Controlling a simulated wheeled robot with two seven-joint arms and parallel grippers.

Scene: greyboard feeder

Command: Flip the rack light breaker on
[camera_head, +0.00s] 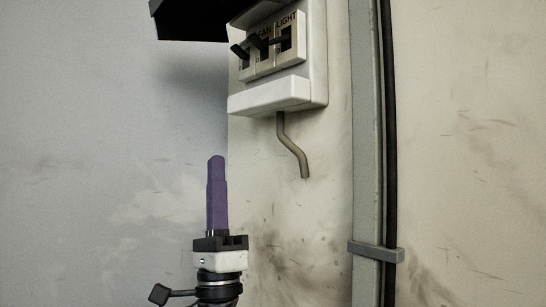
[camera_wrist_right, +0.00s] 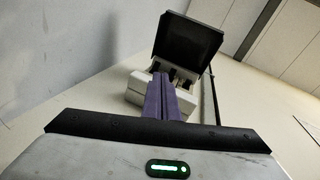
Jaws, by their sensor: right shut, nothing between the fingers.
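A white breaker box (camera_head: 272,97) is fixed to the wall at the top of the head view, with several black-levered breakers in it. The rightmost breaker (camera_head: 289,38) carries the label LIGHT, and the one left of it reads FAN. The box also shows in the right wrist view (camera_wrist_right: 134,97), partly hidden behind my fingers. My right gripper (camera_head: 216,160) has purple fingers, shut together and empty, pointing up below and left of the box, apart from it in the head view. In the right wrist view its fingers (camera_wrist_right: 161,80) overlap the breaker row. My left gripper is not in view.
The black cover (camera_head: 190,20) of the box is raised above the breakers. A bent grey cable (camera_head: 291,148) hangs below the box. A grey vertical conduit (camera_head: 366,150) with a black cable (camera_head: 390,150) runs right of it. The wall at left is bare.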

